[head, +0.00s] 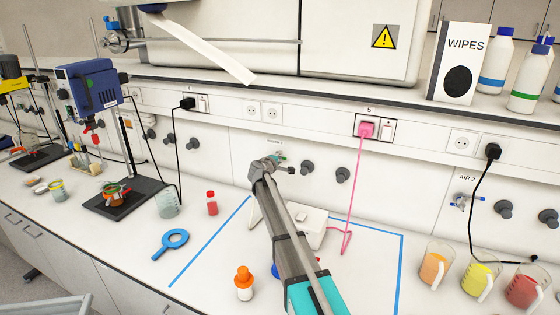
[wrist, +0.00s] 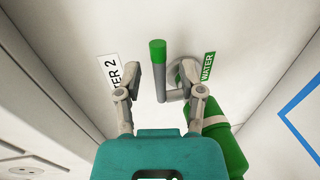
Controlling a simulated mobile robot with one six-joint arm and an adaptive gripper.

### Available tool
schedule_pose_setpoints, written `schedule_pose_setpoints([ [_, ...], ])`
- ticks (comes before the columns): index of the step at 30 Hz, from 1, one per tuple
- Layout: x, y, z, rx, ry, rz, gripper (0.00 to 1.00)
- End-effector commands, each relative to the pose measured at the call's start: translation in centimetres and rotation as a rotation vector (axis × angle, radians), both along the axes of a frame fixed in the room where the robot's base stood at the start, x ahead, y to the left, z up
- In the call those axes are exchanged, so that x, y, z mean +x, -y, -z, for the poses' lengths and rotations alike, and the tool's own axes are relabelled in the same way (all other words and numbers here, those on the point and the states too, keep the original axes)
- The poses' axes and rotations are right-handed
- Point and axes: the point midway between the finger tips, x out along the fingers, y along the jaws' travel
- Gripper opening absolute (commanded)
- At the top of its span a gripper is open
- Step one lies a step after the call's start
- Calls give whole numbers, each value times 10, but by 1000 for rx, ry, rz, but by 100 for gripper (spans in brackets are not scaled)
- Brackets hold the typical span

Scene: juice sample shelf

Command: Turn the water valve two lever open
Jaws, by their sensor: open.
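The water valve two lever is a thin grey bar with a green grip (wrist: 158,52). It stands between my gripper's open fingers (wrist: 160,78) in the wrist view. The valve's grey body (wrist: 176,94) is at the lever's lower end, by the right finger and partly hidden by it. A white label reading "ER 2" (wrist: 108,72) is partly covered by the left finger, and a green WATER tag (wrist: 208,66) is to the right. In the head view my gripper (head: 277,168) is at the wall panel and hides most of the valve; a bit of green (head: 281,157) shows there.
Grey knobs (head: 308,167) sit right of the valve. A pink cord (head: 357,185) hangs from a socket to a white box (head: 312,225). An orange-capped bottle (head: 244,284), a blue ring tool (head: 172,243) and juice beakers (head: 436,265) stand on the bench.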

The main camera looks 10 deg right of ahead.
Motion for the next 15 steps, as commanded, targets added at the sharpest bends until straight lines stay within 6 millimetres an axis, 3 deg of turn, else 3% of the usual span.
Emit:
schedule_pose_setpoints([
  [4, 9, 6, 3, 0, 0, 0, 51],
  [15, 11, 9, 3, 0, 0, 0, 51],
])
